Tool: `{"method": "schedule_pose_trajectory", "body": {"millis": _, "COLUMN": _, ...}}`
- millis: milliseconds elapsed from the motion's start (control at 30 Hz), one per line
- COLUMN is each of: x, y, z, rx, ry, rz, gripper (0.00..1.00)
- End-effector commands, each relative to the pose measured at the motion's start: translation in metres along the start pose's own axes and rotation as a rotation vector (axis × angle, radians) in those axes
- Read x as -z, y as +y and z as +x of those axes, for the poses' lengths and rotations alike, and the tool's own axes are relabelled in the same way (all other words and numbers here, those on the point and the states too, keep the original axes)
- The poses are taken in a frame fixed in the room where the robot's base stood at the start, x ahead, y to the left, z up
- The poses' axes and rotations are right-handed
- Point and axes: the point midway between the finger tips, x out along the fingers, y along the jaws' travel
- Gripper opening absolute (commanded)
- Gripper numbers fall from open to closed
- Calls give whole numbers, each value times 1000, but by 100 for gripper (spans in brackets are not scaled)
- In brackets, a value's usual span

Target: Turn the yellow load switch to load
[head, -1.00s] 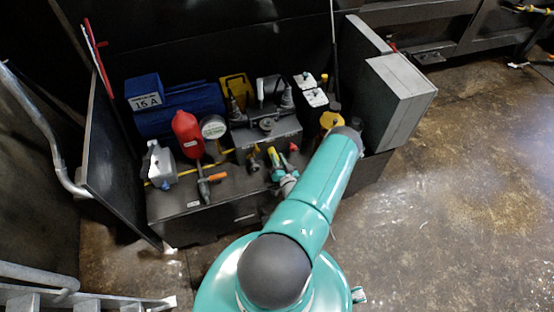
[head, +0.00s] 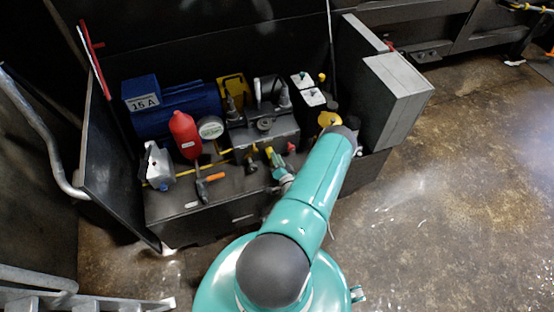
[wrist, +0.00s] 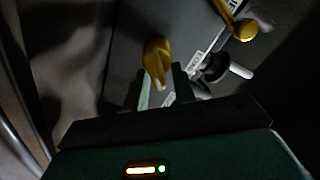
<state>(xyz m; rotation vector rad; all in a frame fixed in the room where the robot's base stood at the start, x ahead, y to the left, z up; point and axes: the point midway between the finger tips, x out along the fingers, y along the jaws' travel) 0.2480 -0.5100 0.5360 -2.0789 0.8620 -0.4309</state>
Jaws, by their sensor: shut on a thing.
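The yellow load switch (wrist: 156,62) is a narrow knob on a dark grey block in the wrist view. My gripper (wrist: 162,86) comes from below with a green finger on each side of the knob's near end and is shut on it. In the head view my gripper (head: 279,170) is at the front of the machine, small and partly behind my arm, with the yellow switch (head: 271,155) just beyond it. The switch's position markings cannot be read.
An orange-handled lever (head: 214,177), a red bottle (head: 185,134) and a round gauge (head: 211,128) stand left of my gripper. A blue motor (head: 180,108) is behind. A grey cabinet (head: 399,85) is at the right. Wet floor is open further right.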

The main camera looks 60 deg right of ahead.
Motion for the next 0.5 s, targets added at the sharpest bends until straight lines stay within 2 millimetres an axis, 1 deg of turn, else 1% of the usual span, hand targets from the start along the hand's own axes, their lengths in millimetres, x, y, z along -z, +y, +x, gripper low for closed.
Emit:
{"method": "schedule_pose_trajectory", "body": {"millis": 167, "x": -1, "y": 0, "z": 0, "rx": -1, "ry": -2, "rz": 0, "gripper": 4}}
{"method": "schedule_pose_trajectory", "body": {"millis": 200, "x": -1, "y": 0, "z": 0, "rx": 0, "ry": -2, "rz": 0, "gripper": 34}}
{"method": "schedule_pose_trajectory", "body": {"millis": 500, "x": -1, "y": 0, "z": -1, "rx": 0, "ry": -1, "rz": -1, "gripper": 34}}
